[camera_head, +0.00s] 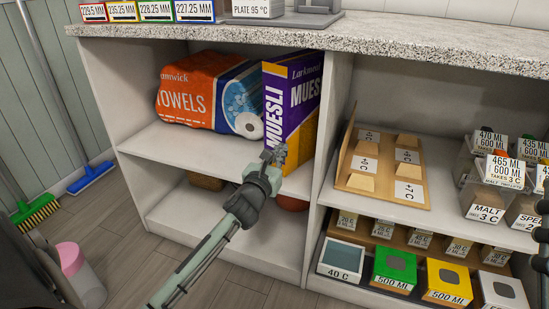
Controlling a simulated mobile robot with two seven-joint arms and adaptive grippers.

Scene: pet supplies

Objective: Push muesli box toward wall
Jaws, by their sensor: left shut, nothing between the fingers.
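The muesli box (302,92) is purple, white and orange and stands upright on the upper shelf of the left cabinet bay, close to the divider on its right. My left gripper (274,154) is shut and empty. It is in front of the lower part of the box, near the shelf's front edge, and hides a little of the box's lower left corner. I cannot tell whether the fingertips touch the box. Dark parts at the right picture edge (543,235) seem to belong to my right gripper; its fingers do not show clearly.
An orange towel pack (190,95) lies left of the box. The white divider (330,130) stands right of it. The right bay holds a wooden rack (385,195) and several labelled containers. Brown round items sit on the lower shelf. A pink-lidded bin (85,285) and brooms stand at left.

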